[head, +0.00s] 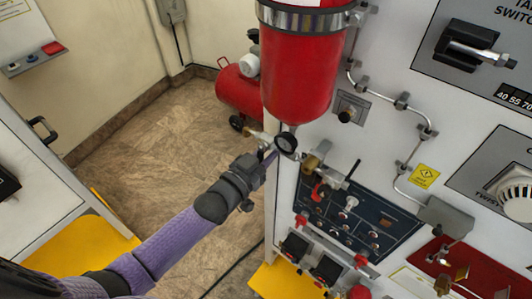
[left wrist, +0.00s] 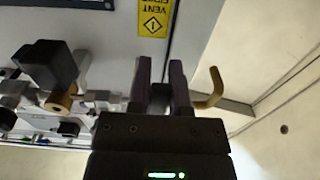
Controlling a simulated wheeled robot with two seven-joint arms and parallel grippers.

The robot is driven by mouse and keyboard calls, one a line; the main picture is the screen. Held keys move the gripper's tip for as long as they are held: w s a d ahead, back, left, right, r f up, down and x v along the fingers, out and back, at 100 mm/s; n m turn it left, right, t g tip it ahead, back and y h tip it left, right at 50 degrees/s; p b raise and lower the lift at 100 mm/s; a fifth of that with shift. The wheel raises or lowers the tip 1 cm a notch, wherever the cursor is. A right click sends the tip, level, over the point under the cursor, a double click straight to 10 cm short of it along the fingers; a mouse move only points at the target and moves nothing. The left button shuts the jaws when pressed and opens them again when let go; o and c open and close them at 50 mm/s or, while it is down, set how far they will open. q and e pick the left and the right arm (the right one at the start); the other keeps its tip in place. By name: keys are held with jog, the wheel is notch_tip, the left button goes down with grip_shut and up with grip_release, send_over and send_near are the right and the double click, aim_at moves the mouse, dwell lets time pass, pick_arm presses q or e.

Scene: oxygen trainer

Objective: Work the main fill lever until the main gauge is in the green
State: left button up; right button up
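The small round black-rimmed gauge (head: 287,143) sits below the red cylinder; its needle and any green band are too small to read. Just right of it is a brass valve (head: 312,163) with a black-tipped lever (head: 352,170) standing up. I cannot tell for sure which lever is the main fill lever. My left gripper (head: 271,158) is just left of the gauge, at the panel's edge. In the left wrist view, its two fingers (left wrist: 162,80) stand apart with a narrow gap and nothing clearly held. My right gripper is not in view.
The red cylinder (head: 298,75) hangs above the gripper. A control panel (head: 365,215) with red-handled valves is to the right. In the left wrist view, a brass hook (left wrist: 212,88) is close right of the fingers and a black block (left wrist: 45,62) is left.

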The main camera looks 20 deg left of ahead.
pick_arm(q)
jog(key=o, duration=0.5)
jog(key=shift+c, duration=0.2)
jog(key=v, duration=1)
